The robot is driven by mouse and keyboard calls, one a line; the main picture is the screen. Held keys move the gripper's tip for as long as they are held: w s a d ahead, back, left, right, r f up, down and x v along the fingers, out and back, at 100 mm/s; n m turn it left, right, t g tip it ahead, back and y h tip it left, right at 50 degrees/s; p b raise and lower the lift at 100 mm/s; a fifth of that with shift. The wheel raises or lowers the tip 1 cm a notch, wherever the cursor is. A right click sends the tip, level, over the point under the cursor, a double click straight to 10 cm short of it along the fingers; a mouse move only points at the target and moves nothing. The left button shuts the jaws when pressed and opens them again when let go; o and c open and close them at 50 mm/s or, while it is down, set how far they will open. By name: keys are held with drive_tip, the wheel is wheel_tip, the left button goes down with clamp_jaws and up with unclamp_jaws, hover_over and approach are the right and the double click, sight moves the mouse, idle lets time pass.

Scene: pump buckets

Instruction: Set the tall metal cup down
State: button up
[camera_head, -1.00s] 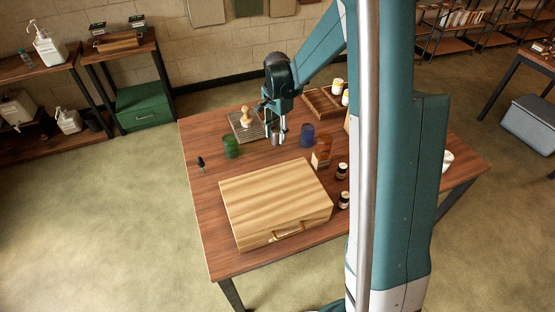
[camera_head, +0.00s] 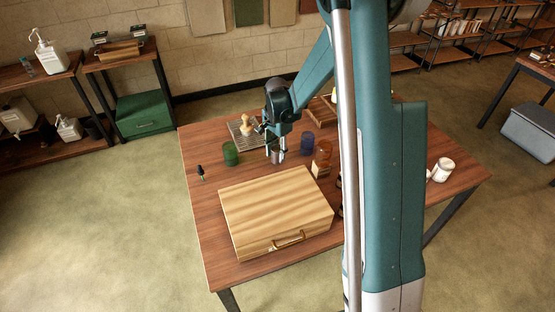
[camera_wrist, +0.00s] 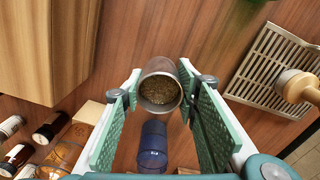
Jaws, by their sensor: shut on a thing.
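The tall metal cup (camera_head: 277,155) is between my gripper's fingers over the wooden table (camera_head: 205,210). It looks upright and close to the tabletop, but I cannot tell whether its base touches. In the wrist view the cup (camera_wrist: 161,84) shows its open mouth, with brown grainy matter inside. My gripper (camera_wrist: 160,92) is shut on it, one green pad on each side. In the head view my gripper (camera_head: 276,142) partly hides the cup's upper part.
A blue cup (camera_head: 307,143) and an amber bottle (camera_head: 322,153) stand to the right. A green cup (camera_head: 230,153) stands left. A slatted rack (camera_head: 238,132) with a wooden-knobbed thing is behind. A big wooden case (camera_head: 275,210) lies in front. A white jar (camera_head: 443,169) stands far right.

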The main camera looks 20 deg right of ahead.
sight(278, 158)
drive_tip(key=shift+f, duration=1.85)
drive_tip(key=shift+f+b, duration=0.15)
drive_tip(key=shift+b, duration=0.25)
drive_tip(key=o, duration=0.9)
drive_tip(key=shift+r, duration=0.2)
wheel_tip(278, 158, up, 12)
drive_tip(key=p, duration=0.1)
drive_tip(key=shift+p, duration=0.4)
drive_tip(key=shift+r, duration=0.1)
